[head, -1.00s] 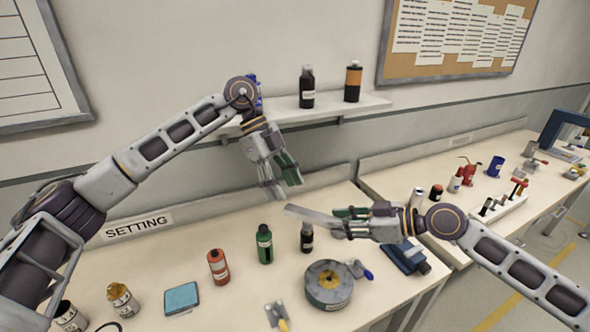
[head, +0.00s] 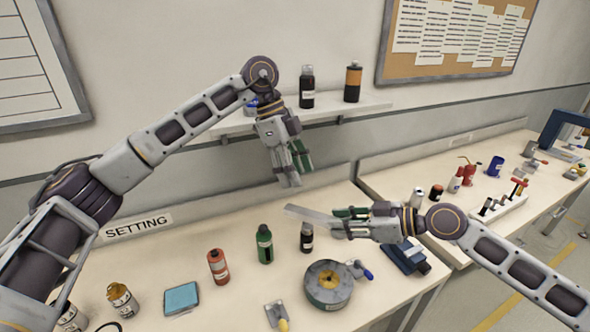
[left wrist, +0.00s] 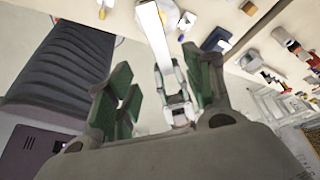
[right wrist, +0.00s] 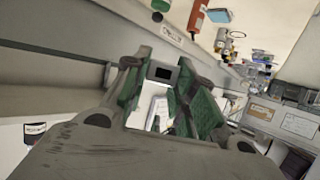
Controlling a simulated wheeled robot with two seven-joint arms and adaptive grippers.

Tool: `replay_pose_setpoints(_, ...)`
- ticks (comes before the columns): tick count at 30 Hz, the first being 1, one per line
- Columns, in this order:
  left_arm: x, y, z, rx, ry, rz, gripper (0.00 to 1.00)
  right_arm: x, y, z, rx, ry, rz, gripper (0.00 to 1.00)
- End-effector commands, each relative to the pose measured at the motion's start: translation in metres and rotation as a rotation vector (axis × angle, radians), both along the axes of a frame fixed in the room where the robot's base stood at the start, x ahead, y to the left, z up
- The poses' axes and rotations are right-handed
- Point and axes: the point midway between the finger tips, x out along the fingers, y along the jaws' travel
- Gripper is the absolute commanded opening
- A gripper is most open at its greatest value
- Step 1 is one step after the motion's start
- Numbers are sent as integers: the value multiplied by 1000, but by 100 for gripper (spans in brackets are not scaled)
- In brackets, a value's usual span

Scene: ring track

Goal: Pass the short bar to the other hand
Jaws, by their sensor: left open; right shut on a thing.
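The short bar (head: 311,214) is a flat pale-grey strip held above the bench, its free end pointing left in the head view. My right gripper (head: 345,222) is shut on its right end. My left gripper (head: 297,178) is open and empty, pointing down just above the bar's free end with a small gap. In the left wrist view the bar (left wrist: 153,32) shows beyond and between the open green-padded fingers, with my right gripper behind it. In the right wrist view the green-padded fingers (right wrist: 165,100) show close up; how the bar sits between them is hard to tell.
Below on the bench stand a round grey fixture (head: 328,284), a dark bottle (head: 307,238), a green bottle (head: 264,244) and a red bottle (head: 218,266). A wall shelf (head: 345,108) with two bottles is behind my left gripper. The air around the bar is clear.

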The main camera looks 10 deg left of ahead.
Motion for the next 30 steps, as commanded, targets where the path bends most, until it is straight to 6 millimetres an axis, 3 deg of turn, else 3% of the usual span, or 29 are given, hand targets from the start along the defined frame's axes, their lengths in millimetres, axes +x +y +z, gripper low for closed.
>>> replay_pose_setpoints(8, -2, -7, -18, 0, 2, -1, 52, 0, 0, 0, 1, 0, 0, 0)
replay_pose_setpoints(30, -11, -38, -96, 0, 1, -1, 52, 0, 0, 1, 1, 0, 0, 0)
